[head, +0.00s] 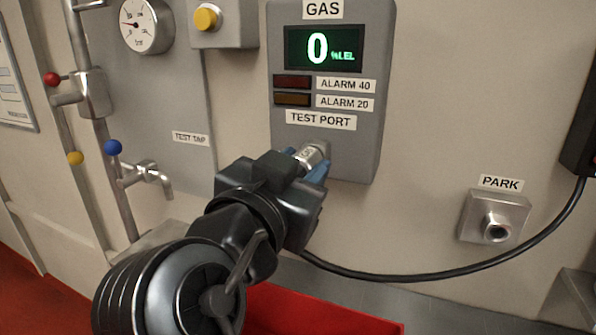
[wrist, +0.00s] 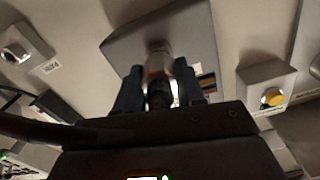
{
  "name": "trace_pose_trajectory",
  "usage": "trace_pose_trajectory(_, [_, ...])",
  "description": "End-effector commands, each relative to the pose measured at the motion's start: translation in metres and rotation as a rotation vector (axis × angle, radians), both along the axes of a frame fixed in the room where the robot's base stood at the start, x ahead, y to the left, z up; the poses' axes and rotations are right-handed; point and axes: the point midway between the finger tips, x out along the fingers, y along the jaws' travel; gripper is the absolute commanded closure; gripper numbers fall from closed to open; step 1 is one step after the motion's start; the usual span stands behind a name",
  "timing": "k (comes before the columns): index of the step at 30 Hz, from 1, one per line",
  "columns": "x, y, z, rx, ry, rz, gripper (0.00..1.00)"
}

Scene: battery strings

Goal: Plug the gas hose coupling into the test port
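The gas panel (head: 357,150) is grey, with a display reading 0 %LEL and a TEST PORT label (head: 321,119). My gripper (head: 313,168) is just below that label, with its blue fingers shut around the silver hose coupling (head: 308,155). In the wrist view the coupling (wrist: 158,65) sits between the two fingers, its far end against the panel (wrist: 200,32). The port itself is hidden behind the coupling, so I cannot tell how deep it sits. The black hose (head: 440,276) runs from behind my gripper to the right.
The PARK socket (head: 495,217) on the right is empty. A yellow button box (head: 222,22), a test tap (head: 150,177) and pipes with coloured knobs are on the left. A red tray (head: 330,309) lies below my arm. The wall between panel and PARK socket is clear.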

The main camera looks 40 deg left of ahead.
Motion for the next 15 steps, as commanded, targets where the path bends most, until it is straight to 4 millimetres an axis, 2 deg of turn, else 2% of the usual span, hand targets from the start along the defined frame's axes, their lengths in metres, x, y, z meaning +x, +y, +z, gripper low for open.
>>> trace_pose_trajectory(1, [-0.0002, -0.0001, 0.0005, 0.000, -0.001, 0.000, 0.57])
trace_pose_trajectory(9, [-0.0004, 0.0000, 0.0002, 0.000, 0.000, 0.000, 0.32])
trace_pose_trajectory(15, [-0.0004, 0.0000, -0.0007, -0.001, 0.001, 0.000, 0.32])
